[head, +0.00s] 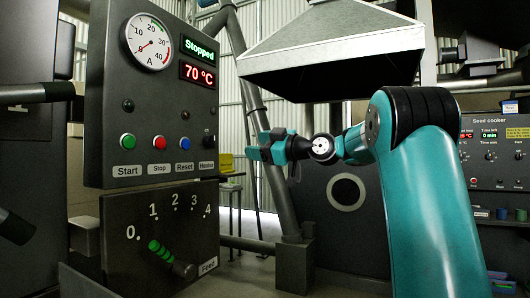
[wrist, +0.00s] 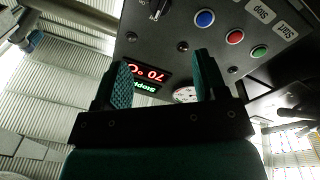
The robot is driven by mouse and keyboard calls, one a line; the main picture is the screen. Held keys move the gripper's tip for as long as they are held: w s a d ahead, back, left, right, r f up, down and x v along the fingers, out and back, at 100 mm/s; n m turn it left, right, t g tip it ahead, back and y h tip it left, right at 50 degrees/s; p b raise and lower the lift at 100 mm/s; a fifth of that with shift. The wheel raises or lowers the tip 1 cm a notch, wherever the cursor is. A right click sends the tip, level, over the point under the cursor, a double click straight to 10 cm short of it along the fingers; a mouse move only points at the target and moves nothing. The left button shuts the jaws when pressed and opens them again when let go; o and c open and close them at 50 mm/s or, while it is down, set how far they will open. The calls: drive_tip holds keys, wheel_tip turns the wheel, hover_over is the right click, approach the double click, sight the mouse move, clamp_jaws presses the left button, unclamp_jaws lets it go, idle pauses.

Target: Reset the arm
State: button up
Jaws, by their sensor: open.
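My teal arm (head: 425,190) reaches in from the right in the head view. My gripper (head: 268,148) is at its left end, to the right of the control panel (head: 105,90) and apart from it. In the wrist view my gripper (wrist: 161,62) has its two fingers spread, with nothing between them. The panel shows upside down behind the fingers, with its buttons and display. The display (head: 200,50) reads "Stopped" and the lower one (head: 198,75) "70 °C". The dial gauge (head: 148,42) has its needle near 0.
Start (head: 127,141), Stop (head: 160,142) and Reset (head: 185,143) buttons sit on the panel. Below is a feed lever (head: 165,252) with a green grip, beside a 0 to 4 scale. A metal hood (head: 330,45) hangs above my arm. A seed cooker panel (head: 490,150) stands at right.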

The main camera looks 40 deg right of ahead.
drive_tip(key=shift+v, duration=0.9)
